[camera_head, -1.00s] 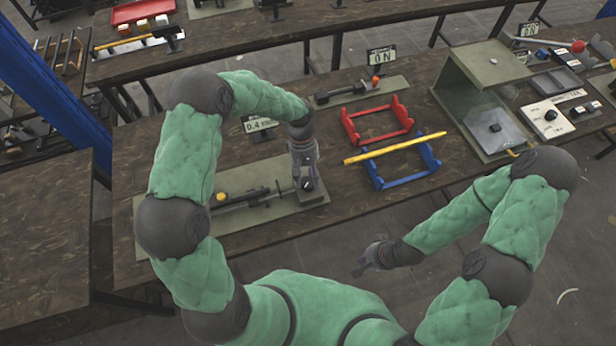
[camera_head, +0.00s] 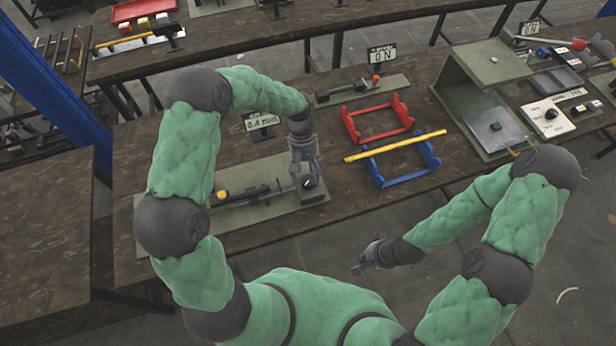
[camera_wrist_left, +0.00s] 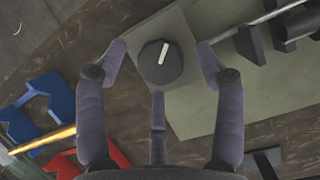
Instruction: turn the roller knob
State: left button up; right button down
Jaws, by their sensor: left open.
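The roller knob (camera_wrist_left: 160,62) is a dark round knob with a white line on its top, seen from above in the left wrist view. It sits on a grey block at the end of the roller device. In the head view the knob (camera_head: 309,181) is at the right end of the grey-green base plate (camera_head: 260,219). My left gripper (camera_wrist_left: 160,60) is open above the knob, its fingers spread around it and apart from it. In the head view my left gripper (camera_head: 304,172) points down there. My right gripper (camera_head: 366,262) is off the table's front edge, too small to judge.
A sign reading 0.4 mm (camera_head: 262,121) stands behind the device. A red rack (camera_head: 378,130) and a blue rack (camera_head: 405,180) with a yellow bar (camera_head: 395,146) lie to the right. A green press housing (camera_head: 485,80) stands farther right.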

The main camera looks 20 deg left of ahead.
pick_arm(q)
jog(key=v, duration=1)
jog(key=shift+r, duration=0.3)
jog(key=shift+f, duration=0.1)
